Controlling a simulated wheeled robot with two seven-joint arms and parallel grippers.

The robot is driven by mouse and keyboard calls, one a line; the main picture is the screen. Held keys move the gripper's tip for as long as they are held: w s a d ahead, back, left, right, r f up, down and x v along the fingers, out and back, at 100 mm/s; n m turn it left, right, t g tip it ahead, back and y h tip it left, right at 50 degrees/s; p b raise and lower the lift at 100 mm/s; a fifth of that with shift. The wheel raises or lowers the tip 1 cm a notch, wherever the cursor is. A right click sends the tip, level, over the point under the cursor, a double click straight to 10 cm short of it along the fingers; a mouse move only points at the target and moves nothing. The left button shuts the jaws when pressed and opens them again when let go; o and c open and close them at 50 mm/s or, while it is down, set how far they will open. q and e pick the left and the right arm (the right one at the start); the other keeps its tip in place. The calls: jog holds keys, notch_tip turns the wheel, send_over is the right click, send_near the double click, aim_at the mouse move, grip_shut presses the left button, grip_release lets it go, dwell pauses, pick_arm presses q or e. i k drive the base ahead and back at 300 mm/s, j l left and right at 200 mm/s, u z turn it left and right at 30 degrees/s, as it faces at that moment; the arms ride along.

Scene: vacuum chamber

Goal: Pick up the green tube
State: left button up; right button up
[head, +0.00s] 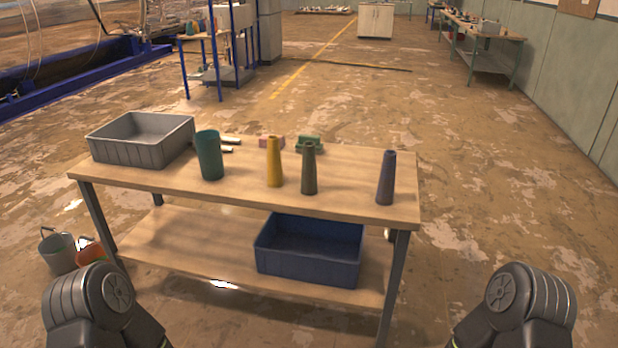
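A wooden two-level table (240,197) stands in front of me. On its top is a wide, upright teal-green cylinder (209,157). Further right stand slim tapered tubes: a yellow one (274,163), a dark olive-green one (309,170) and a dark blue-grey one (386,179). The olive tube stands upright beside the yellow one, with a small gap between them. I cannot tell for sure which of the two greenish things is the green tube. Only dark links of my arms show at the bottom corners; neither gripper is in view.
A grey bin (140,153) stands at the table's left end. A blue bin (310,268) is on the lower shelf. Buckets (60,254) stand on the floor at left. The floor right is clear.

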aim_at(309, 175)
jog(key=i+l+u, duration=0.1)
jog(key=l, duration=0.3)
jog(key=i+l+u, duration=0.15)
jog(key=i+l, duration=0.15)
jog(key=i+l+u, duration=0.1)
jog(key=l, duration=0.4)
jog(key=i+l+u, duration=0.15)
jog(key=l, duration=0.25)
jog(key=i+l+u, duration=0.1)
jog(key=i+l, duration=0.15)
jog(key=l, duration=0.2)
jog(key=i+l+u, duration=0.1)
jog(key=l, duration=0.4)
jog(key=i+l+u, duration=0.15)
jog(key=l, duration=0.3)
jog(key=l+u, duration=0.1)
jog(key=l, duration=0.35)
